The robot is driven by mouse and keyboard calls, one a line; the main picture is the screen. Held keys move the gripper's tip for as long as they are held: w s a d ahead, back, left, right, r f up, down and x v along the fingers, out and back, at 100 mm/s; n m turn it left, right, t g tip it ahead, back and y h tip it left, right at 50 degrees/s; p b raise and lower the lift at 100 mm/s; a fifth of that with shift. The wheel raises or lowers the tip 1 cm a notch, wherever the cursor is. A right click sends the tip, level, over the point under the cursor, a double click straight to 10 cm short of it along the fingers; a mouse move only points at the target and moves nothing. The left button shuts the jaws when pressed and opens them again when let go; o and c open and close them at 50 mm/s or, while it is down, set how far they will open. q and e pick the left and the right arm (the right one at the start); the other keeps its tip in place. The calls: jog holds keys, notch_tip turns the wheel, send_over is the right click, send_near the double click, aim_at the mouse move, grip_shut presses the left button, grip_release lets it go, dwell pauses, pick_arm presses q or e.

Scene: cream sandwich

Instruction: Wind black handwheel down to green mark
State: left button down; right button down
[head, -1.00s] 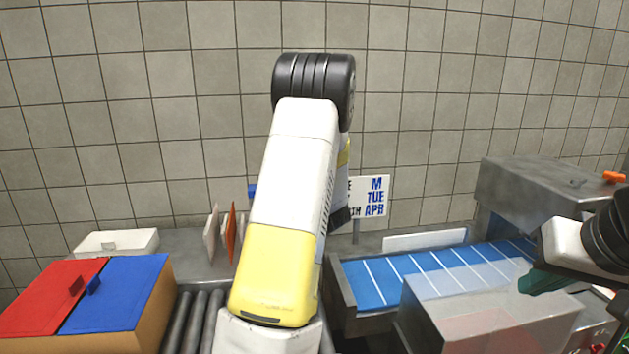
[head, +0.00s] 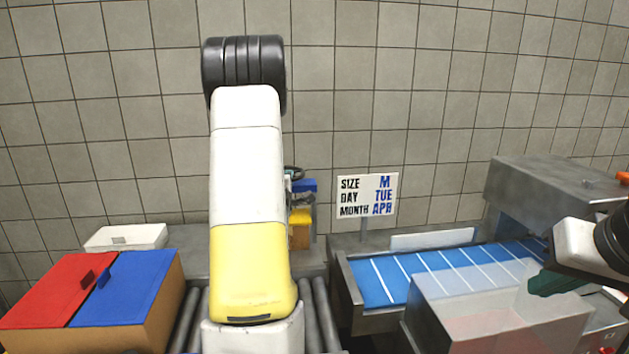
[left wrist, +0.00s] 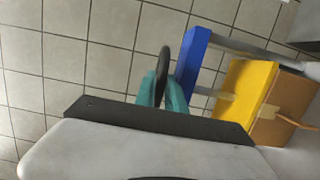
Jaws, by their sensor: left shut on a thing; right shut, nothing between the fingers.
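The black handwheel (left wrist: 163,68) shows nearly edge-on in the left wrist view, beside a blue bracket (left wrist: 193,62). The teal fingers of my left gripper (left wrist: 162,90) are shut on its rim, one on each side. In the head view my own left arm hides that gripper; only a dark sliver of the handwheel (head: 295,172) shows beside the arm, above the blue part (head: 304,185) and a yellow block (head: 300,222). I cannot make out a green mark in either view. My right gripper (head: 545,284) is shut and empty at the right, above a clear-topped box.
A SIZE/DAY/MONTH sign (head: 367,196) stands right of the wheel. A blue conveyor (head: 440,268) runs to a grey metal housing (head: 560,180). Rollers (head: 190,318) lie under my left arm. Red (head: 55,290) and blue (head: 125,287) lids cover a box at left.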

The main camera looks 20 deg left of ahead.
pick_arm(q)
jog(key=shift+a, duration=0.1)
jog(key=c, duration=1.7)
grip_release()
jog(key=v, duration=0.7)
jog(key=shift+s, duration=0.35)
